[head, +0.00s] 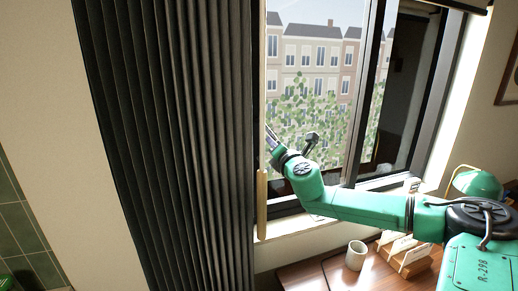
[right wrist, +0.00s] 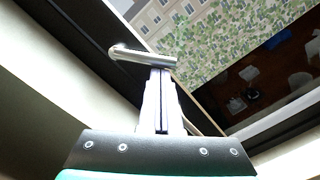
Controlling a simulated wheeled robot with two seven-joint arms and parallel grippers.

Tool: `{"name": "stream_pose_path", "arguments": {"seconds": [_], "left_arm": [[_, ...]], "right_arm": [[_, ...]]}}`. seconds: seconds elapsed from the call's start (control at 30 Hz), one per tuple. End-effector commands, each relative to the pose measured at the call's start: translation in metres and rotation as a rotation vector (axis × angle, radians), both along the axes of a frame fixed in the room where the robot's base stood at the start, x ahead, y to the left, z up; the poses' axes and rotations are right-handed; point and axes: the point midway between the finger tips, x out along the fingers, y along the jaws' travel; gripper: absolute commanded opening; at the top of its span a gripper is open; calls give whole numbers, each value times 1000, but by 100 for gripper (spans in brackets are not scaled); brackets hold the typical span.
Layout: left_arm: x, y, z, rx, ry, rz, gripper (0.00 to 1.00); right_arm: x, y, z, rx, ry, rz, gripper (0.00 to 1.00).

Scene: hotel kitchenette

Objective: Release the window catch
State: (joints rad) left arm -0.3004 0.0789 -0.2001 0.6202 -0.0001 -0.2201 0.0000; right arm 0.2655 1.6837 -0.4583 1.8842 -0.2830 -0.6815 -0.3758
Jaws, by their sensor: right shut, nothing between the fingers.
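The window catch (right wrist: 140,55) is a silver lever handle on the dark window frame, seen in the right wrist view. It lies roughly level across the picture, with its bent end at the left. My right gripper (right wrist: 160,74) is shut and empty, with its fingertips at the right part of the lever. They overlap it in the picture; I cannot tell whether they touch. In the head view my right gripper (head: 269,137) is at the left side of the window (head: 310,90), near the curtain edge. The catch cannot be made out there. My left gripper is not in view.
A dark pleated curtain (head: 165,130) hangs just left of the gripper. Below are the pale sill (head: 300,225) and a wooden desk (head: 310,275) with a white mug (head: 356,255) and a card holder (head: 407,258). A green lamp (head: 477,186) stands at right.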

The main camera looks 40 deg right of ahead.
Motion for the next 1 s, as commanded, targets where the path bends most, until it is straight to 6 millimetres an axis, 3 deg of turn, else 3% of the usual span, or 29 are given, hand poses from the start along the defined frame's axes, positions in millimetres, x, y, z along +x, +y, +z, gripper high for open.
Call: {"name": "stream_pose_path", "arguments": {"seconds": [0.6, 1.0], "left_arm": [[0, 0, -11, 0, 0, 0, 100], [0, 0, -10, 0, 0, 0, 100]], "right_arm": [[-9, -26, 23, -544, 188, -3, 0], [-11, -32, 35, -762, 265, -1, 0]]}}
